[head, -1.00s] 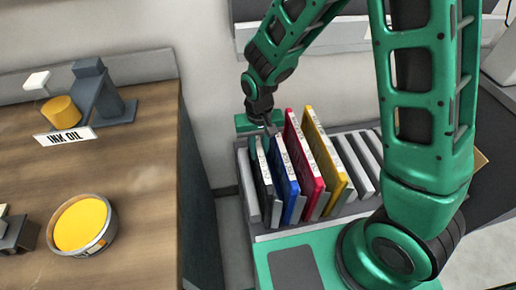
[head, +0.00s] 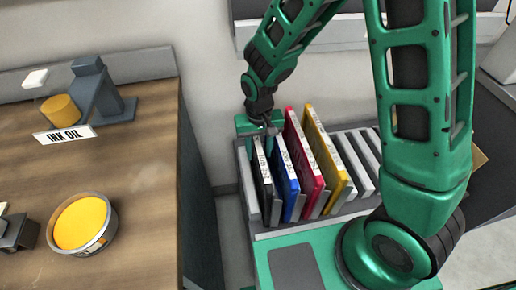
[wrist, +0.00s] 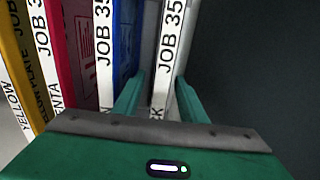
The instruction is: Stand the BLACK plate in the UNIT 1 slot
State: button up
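The black plate (head: 264,170) stands in the leftmost used place of a rack, with its white label edge facing up. In the wrist view its label edge (wrist: 167,50) shows "JOB 35" and a final "K". My gripper (wrist: 160,98) is open, with one green finger on each side of that edge. The right finger looks very close to the plate, and a gap shows on the left. In the head view my gripper (head: 262,134) is at the plate's far top end. No slot marked UNIT 1 is in view.
Blue (head: 284,170), magenta (head: 303,155) and yellow (head: 325,150) plates stand to the right in the same rack (head: 262,228), close together. Empty dividers lie further right. A wooden bench (head: 130,180) at left holds an ink tin (head: 82,224) and an INK OIL sign (head: 64,135).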

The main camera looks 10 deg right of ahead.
jog(key=shift+r, duration=0.2)
notch_tip(320, 180, up, 10)
jog(key=shift+w+r, duration=0.1)
jog(key=shift+r, duration=0.15)
dwell(0.4)
notch_tip(320, 180, up, 5)
jog(key=shift+f, duration=0.1)
dwell(0.6)
jog(key=s+d+r+m, duration=0.2)
jog(key=s+d, duration=0.2)
jog(key=d, duration=0.5)
jog(key=s+d+r+m, duration=0.15)
jog(key=s+d, duration=0.25)
jog(key=d, duration=0.4)
jog(key=s+d+r+m, duration=0.15)
jog(key=s+d, duration=0.25)
jog(key=d, duration=0.5)
jog(key=s+d+m, duration=0.1)
jog(key=s+d, duration=0.3)
jog(key=s, duration=0.5)
jog(key=shift+r, duration=0.25)
